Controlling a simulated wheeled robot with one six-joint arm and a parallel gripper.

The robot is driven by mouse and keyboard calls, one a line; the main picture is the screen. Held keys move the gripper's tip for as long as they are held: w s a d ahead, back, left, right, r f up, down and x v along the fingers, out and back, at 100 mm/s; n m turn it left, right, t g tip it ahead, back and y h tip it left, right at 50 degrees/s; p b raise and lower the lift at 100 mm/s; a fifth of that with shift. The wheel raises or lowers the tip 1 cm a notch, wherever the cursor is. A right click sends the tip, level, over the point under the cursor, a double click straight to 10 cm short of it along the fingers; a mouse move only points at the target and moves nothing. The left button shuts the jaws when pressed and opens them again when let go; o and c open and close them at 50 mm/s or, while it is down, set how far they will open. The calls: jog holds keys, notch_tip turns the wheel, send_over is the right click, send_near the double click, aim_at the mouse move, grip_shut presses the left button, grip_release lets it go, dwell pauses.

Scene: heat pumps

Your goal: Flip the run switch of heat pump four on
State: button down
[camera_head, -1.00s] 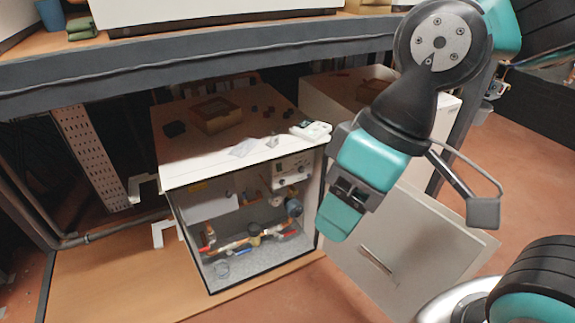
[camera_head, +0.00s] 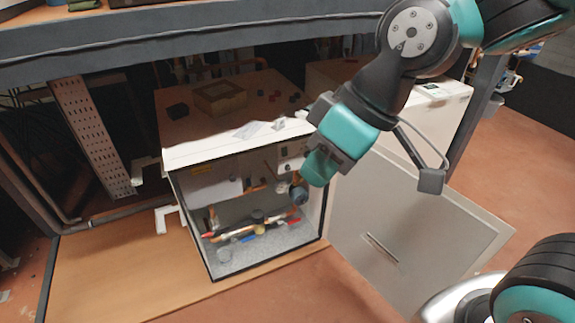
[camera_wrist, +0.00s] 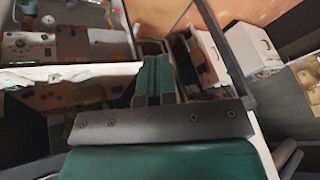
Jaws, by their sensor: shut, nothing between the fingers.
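An open white cabinet (camera_head: 325,215) stands under the shelf, with pipes and valves (camera_head: 250,232) inside. A small white control panel (camera_head: 290,160) is at its upper right inside, partly hidden by my gripper. No run switch or number four can be made out. My gripper (camera_head: 312,178) is shut and empty, in front of the cabinet's upper right opening. I cannot tell whether it touches anything. In the wrist view, the closed fingers (camera_wrist: 153,78) point away from the camera.
The cabinet's door (camera_head: 420,225) hangs open to the right, with a long handle. A shelf beam (camera_head: 180,58) runs above. A box (camera_head: 220,97) and small items lie on the cabinet's top. A second white cabinet (camera_head: 440,115) stands behind to the right.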

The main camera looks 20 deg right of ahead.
aim_at(286, 156)
jog(key=w+d+f+n+t+b, duration=0.2)
jog(key=w+f+n+t+b, duration=0.45)
jog(key=w+f+b, duration=1.2)
jog(key=w+d+f+n+t+h+b, duration=0.1)
jog(key=w+d+f+t+b, duration=0.3)
jog(key=w+f, duration=0.4)
jog(key=w+d+f+n+t+h+b, duration=0.1)
jog(key=w+d+f+n+t+b, duration=0.2)
jog(key=w+d+f, duration=0.4)
notch_tip(286, 156, down, 3)
jog(key=shift+w+f+t+h+b, duration=0.15)
jog(key=shift+w+t+h+b, duration=0.35)
jog(key=shift+w+b, duration=0.45)
jog(key=shift+n, duration=0.25)
jog(key=w, duration=0.4)
jog(key=w+a+f+b, duration=0.1)
jog(key=w, duration=0.3)
jog(key=w+a+b, duration=0.1)
jog(key=w, duration=0.3)
jog(key=shift+w+f, duration=0.2)
jog(key=shift+f, duration=0.2)
jog(key=shift+w+a, duration=0.1)
jog(key=shift+w, duration=0.55)
